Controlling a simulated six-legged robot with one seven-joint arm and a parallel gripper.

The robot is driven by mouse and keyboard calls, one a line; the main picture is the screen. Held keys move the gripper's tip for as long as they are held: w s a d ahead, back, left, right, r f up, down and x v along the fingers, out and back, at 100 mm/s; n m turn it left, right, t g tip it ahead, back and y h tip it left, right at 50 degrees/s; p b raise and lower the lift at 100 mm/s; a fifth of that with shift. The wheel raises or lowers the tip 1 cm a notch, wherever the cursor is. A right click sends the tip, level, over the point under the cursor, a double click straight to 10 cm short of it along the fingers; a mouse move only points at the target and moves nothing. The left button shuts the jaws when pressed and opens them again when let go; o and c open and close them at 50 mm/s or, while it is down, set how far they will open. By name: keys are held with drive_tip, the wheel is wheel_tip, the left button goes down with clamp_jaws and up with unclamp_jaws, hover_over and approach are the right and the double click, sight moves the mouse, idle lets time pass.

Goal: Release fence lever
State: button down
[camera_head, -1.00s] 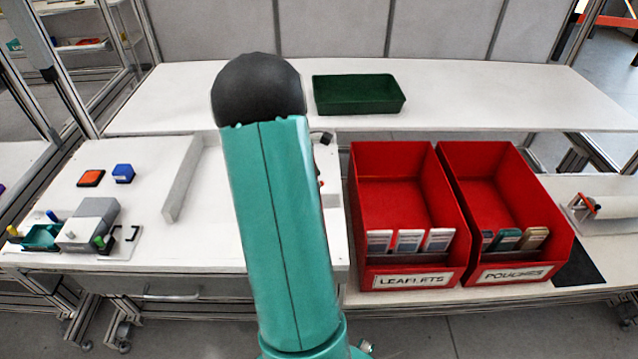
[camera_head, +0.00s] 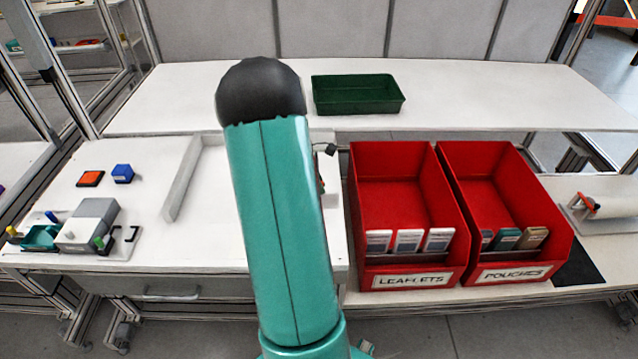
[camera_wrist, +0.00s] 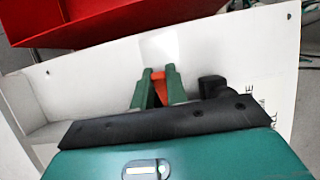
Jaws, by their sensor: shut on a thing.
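My gripper (camera_wrist: 160,72) shows in the wrist view with two green fingers pointing away from the camera. They are shut on a small orange piece, which looks like the fence lever (camera_wrist: 160,90). Most of the lever is hidden between the fingers. A black block (camera_wrist: 213,87) stands just right of the fingers. In the head view my own arm hides the gripper and the lever. A white angled fence (camera_head: 183,180) stands on the white bench left of my arm.
Two red bins, leaflets (camera_head: 405,268) and pouches (camera_head: 513,262), stand right of my arm. A green tray (camera_head: 358,108) is on the back shelf. A grey device (camera_head: 88,224), an orange pad (camera_head: 90,179) and a blue block (camera_head: 122,173) lie at left.

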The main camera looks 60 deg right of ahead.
drive_tip(key=shift+w, duration=0.1)
drive_tip(key=g+h, duration=0.1)
drive_tip(key=w+r+g, duration=0.1)
drive_tip(key=g, duration=0.1)
drive_tip(key=shift+w+a+h, duration=0.2)
drive_tip(key=shift+a+h, duration=0.2)
drive_tip(key=shift+w+a+r+g+h, duration=0.2)
drive_tip(key=shift+w+g+h, duration=0.2)
drive_tip(key=shift+g, duration=0.5)
drive_tip(key=shift+w+a+r+g+h, duration=0.15)
drive_tip(key=shift+w+g+h, duration=0.2)
drive_tip(key=shift+g, duration=0.55)
drive_tip(key=shift+f, duration=0.1)
drive_tip(key=c, duration=1.4)
unclamp_jaws()
